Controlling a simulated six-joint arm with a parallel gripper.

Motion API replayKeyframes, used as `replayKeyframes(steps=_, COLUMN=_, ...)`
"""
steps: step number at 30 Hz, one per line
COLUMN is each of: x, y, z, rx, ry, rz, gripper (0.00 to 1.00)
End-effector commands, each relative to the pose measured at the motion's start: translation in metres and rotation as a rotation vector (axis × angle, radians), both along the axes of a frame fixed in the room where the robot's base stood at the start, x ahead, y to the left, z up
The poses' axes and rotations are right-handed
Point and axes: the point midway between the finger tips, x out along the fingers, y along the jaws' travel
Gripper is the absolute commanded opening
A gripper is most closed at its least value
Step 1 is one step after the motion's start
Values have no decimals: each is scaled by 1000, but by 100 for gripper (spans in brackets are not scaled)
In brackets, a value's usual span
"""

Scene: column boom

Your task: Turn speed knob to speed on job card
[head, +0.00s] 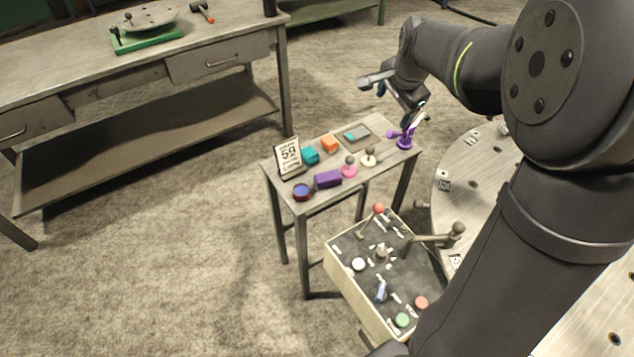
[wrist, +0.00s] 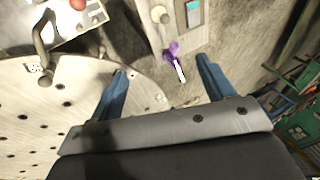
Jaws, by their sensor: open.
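The job card (head: 289,155) stands on the small side table and shows large digits that look like 59; its smaller print is unreadable. The control panel (head: 345,250) is a pale box with a dark top below the table, carrying several knobs, buttons and levers. A pointed grey knob (head: 381,252) has pale marks around it and may be the speed knob; its setting is too small to read. My gripper (head: 402,100) is above the table's far right end, apart from the panel. In the wrist view its blue fingers (wrist: 162,65) are spread and empty; the panel (wrist: 75,18) is partly cut off.
The side table (head: 316,203) holds coloured blocks, a purple stand (head: 404,142) below my gripper, and small knobbed pieces. A round metal plate (head: 470,180) with holes lies right of the panel. A lever (head: 436,239) sticks out there. A workbench (head: 75,75) stands at left.

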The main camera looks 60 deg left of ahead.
Motion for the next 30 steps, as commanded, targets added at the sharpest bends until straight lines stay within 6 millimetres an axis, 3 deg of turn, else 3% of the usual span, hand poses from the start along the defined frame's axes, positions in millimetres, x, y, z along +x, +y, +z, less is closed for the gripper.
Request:
replayKeyframes(steps=1, x=0, y=0, z=0, rx=0, ry=0, rz=0, gripper=65)
replayKeyframes(steps=3, x=0, y=0, z=0, rx=-2, ry=-1, rz=4, gripper=56)
replayKeyframes(steps=5, x=-2, y=-1, z=-2, rx=-11, ry=-8, rz=23, gripper=56)
replayKeyframes(steps=11, x=-25, y=-12, z=-30, rx=-137, ry=-114, rz=318, gripper=56)
replayKeyframes(steps=18, x=-66, y=-41, z=-79, rx=-385, ry=-298, rz=950, gripper=56)
replayKeyframes(steps=30, x=-127, y=-102, z=-143, rx=-742, ry=-494, rz=2092, gripper=56)
